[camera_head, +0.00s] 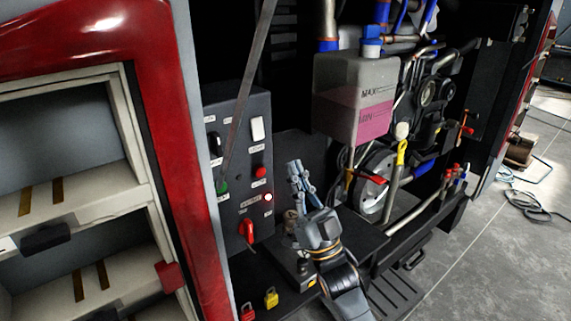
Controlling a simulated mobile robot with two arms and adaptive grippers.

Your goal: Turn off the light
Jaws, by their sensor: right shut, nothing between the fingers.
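A dark grey control panel (237,150) stands in the middle left of the view. It carries a white rocker switch (257,129), a red button (260,172), a green button (222,187) and a red rotary handle (247,230). A small lamp (268,197) on the panel glows whitish with a red rim. The panel labels are too small to read. My right gripper (296,172) is shut and empty, pointing up, to the right of the panel and apart from its controls in the picture. My left gripper is not in view.
A tank with pink liquid (357,95) hangs behind my right gripper, with hoses and a pulley (376,181) nearby. A red padlock (247,312) and a yellow padlock (271,298) are below the panel. A thin grey strut (248,75) crosses the panel. Open floor (480,270) lies right.

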